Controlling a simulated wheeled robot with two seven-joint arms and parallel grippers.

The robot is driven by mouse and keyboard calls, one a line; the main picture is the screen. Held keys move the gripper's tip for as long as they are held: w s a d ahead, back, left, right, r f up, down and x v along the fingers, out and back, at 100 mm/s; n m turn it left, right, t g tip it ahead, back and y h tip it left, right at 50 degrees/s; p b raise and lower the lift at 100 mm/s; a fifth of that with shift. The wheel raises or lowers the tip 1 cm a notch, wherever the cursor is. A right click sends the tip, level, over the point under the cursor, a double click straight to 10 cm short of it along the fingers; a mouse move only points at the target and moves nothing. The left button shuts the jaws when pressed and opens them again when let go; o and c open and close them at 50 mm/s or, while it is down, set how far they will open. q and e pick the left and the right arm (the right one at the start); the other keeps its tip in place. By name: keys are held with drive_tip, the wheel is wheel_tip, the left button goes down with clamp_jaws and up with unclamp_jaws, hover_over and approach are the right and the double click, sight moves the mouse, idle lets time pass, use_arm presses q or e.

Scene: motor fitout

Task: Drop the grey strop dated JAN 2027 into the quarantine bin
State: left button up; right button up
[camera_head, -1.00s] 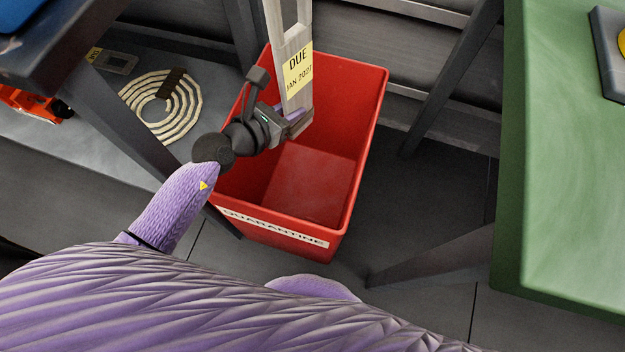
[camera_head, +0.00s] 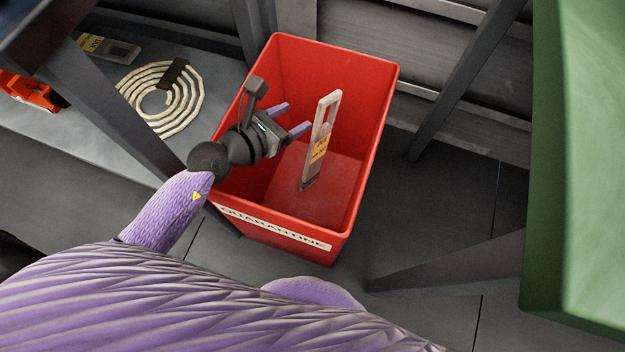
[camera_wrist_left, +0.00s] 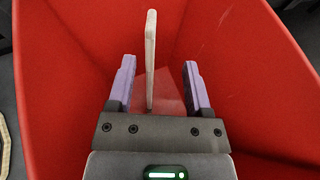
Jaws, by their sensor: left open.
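The grey strop (camera_head: 322,135) with a yellow date tag is inside the red quarantine bin (camera_head: 290,235), nearly upright with its lower end near the bin floor. The tag is too small to read now. My left gripper (camera_head: 291,117) is over the bin's inside, open and empty, just left of the strop. In the left wrist view the strop (camera_wrist_left: 150,60) shows edge-on beyond and between the open fingers of the left gripper (camera_wrist_left: 158,85), with no finger touching it. My right gripper is not in view.
A shelf at left holds a coiled cream rope (camera_head: 160,97), another grey strop with a yellow tag (camera_head: 108,48) and an orange item (camera_head: 30,90). A green table (camera_head: 585,170) stands at right. Dark table legs flank the bin.

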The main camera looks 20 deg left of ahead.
use_arm(q)
drive_tip(key=p+v, duration=0.2)
drive_tip(key=v, duration=0.6)
drive_tip(key=shift+s+r, duration=0.2)
